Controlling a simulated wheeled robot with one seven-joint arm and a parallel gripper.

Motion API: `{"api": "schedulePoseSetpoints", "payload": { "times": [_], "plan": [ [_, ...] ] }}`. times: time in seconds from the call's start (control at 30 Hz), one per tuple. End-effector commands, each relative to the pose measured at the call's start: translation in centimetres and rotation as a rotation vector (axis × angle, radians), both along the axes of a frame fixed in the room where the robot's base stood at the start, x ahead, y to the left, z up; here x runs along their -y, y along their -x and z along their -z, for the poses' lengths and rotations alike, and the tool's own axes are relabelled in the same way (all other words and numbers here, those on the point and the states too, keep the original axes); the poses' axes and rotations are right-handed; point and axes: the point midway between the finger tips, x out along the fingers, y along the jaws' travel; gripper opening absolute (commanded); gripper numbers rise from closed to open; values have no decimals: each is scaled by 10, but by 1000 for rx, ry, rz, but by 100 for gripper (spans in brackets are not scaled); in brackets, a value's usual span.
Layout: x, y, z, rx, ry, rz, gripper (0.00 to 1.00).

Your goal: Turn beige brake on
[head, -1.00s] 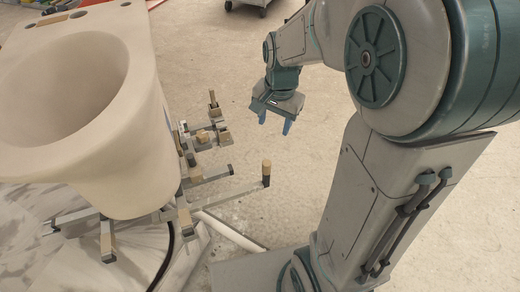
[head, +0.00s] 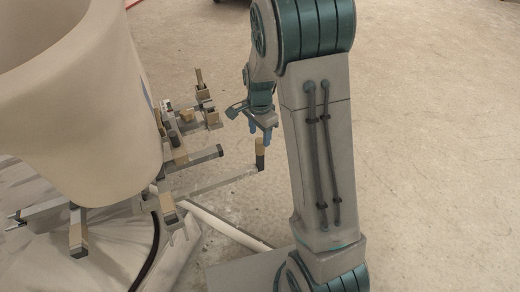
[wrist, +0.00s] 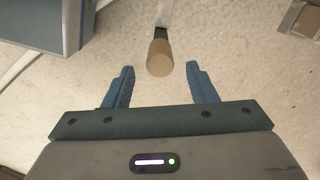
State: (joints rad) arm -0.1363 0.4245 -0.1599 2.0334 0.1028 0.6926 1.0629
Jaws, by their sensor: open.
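A beige-capped upright handle (head: 261,147) stands at the outer end of a flat grey lever arm (head: 222,184) beside the large beige vessel. In the wrist view its rounded beige end (wrist: 159,58) lies between the tips of my two blue fingers, apart from both. My gripper (head: 259,134) is open and empty, just above the handle in the head view. Other levers with beige parts (head: 168,208) stick out from under the vessel, so I cannot tell by colour alone which one is the brake.
The big beige vessel (head: 90,120) fills the left side. Several grey and beige bars and posts (head: 200,95) stand between it and my gripper. A pale pipe (head: 225,228) and a dark cable lie on the floor. The floor to the right is clear.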

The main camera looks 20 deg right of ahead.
Motion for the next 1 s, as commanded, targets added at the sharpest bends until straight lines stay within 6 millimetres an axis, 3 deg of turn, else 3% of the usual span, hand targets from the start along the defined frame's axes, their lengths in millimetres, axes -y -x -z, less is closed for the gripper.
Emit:
{"api": "schedulePoseSetpoints", "payload": {
  "times": [0.03,0.1,0.3,0.73,0.77,0.93,1.0],
  "plan": [
    [0,1,16,-2,0,1,52],
    [1,0,29,-2,0,1,52],
    [0,0,56,0,0,1,52],
    [0,0,65,1,0,0,52],
    [0,0,65,1,0,0,49],
    [0,0,65,1,1,0,2],
    [0,0,65,1,1,0,0]
  ]
}}
